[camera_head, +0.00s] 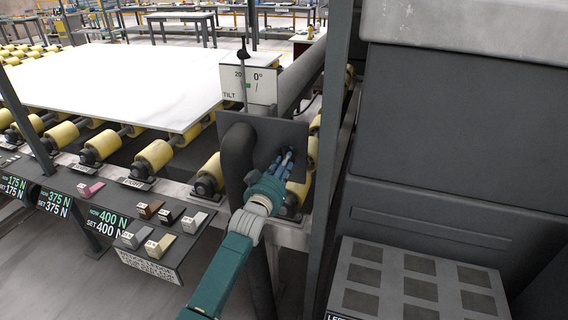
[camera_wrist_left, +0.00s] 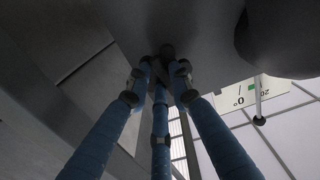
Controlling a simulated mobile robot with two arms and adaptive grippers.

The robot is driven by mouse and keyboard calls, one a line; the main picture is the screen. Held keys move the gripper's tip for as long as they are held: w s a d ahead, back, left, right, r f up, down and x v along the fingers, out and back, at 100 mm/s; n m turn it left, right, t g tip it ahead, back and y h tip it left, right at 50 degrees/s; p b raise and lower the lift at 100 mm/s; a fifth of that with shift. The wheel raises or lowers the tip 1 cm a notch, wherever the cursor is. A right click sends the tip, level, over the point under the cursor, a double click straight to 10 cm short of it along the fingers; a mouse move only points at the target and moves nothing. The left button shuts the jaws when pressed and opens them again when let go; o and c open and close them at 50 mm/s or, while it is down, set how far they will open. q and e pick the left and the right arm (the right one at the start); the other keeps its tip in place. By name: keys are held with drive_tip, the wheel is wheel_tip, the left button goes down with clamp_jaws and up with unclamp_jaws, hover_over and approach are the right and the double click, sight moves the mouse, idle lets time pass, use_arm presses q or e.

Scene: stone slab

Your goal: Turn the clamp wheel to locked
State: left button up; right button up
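A dark upright panel (camera_head: 262,132) stands under the white tilt sign. My left gripper (camera_head: 287,157), with several blue fingers, reaches up to the panel's lower right part. In the left wrist view the fingertips (camera_wrist_left: 164,70) gather around a small dark hub (camera_wrist_left: 167,50) on the panel (camera_wrist_left: 195,25). I cannot tell whether this hub is the clamp wheel's centre, as the fingers hide much of it. I cannot tell whether the fingers touch or grip it. No lock marking is readable. My right gripper is out of view.
The tilt sign (camera_head: 262,85) reads 0° and has a thin black-knobbed rod before it. A thick dark curved pipe (camera_head: 236,160) stands left of my gripper. A grey post (camera_head: 327,170) rises on the right. A pale slab (camera_head: 120,80) lies on yellow rollers.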

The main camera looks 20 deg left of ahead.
use_arm(q)
drive_tip(key=shift+o, duration=0.9)
drive_tip(key=s, duration=1.2)
drive_tip(key=shift+a, duration=0.2)
